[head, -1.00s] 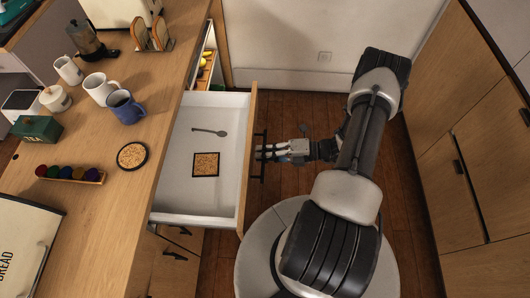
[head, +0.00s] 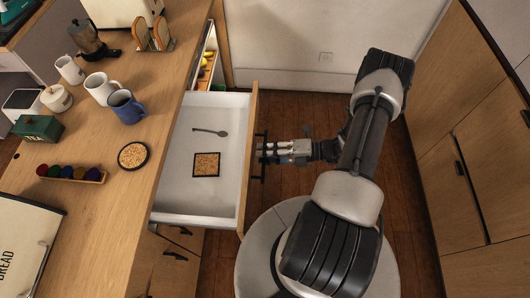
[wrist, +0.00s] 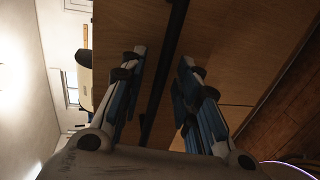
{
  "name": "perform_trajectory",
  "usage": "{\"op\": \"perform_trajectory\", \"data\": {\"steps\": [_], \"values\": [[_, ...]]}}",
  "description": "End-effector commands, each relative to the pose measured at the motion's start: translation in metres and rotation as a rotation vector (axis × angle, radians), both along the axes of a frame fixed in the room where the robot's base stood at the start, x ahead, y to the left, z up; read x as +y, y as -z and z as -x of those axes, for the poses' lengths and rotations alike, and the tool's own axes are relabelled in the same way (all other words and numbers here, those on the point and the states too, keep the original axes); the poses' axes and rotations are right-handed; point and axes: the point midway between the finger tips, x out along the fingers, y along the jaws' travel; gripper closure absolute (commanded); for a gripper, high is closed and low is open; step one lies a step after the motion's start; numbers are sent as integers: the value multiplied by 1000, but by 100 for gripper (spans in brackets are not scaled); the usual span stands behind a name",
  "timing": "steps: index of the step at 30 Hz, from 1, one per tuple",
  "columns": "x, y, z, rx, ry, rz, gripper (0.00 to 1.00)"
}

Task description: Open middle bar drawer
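The open drawer (head: 225,190) is white inside with a wooden front and stands well pulled out from the counter. A spoon (head: 210,132) and a dark-edged square cork mat (head: 206,164) lie in it. Its dark bar handle (head: 263,172) is on the outer face. My gripper (head: 262,151) is at the handle from the right. In the wrist view my gripper (wrist: 161,62) has its two fingers apart, with the dark handle bar (wrist: 160,85) running between them. The fingers do not appear to press on the bar.
A narrow opening with yellow fruit (head: 207,56) lies behind the drawer. Mugs (head: 126,107), a round cork coaster (head: 133,155) and a tea box (head: 38,128) stand on the counter (head: 105,215). Wooden cabinets (head: 455,180) line the right side. Wooden floor (head: 290,115) shows beyond my gripper.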

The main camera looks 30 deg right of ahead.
Motion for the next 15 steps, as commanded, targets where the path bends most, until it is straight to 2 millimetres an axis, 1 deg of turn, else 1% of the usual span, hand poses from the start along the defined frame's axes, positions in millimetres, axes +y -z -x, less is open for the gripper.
{"op": "perform_trajectory", "data": {"steps": [5,12,15], "values": [[-25,-6,16,-3,6,3,70],[-66,-16,46,-1,5,3,70],[-78,-19,56,0,4,3,70]]}}
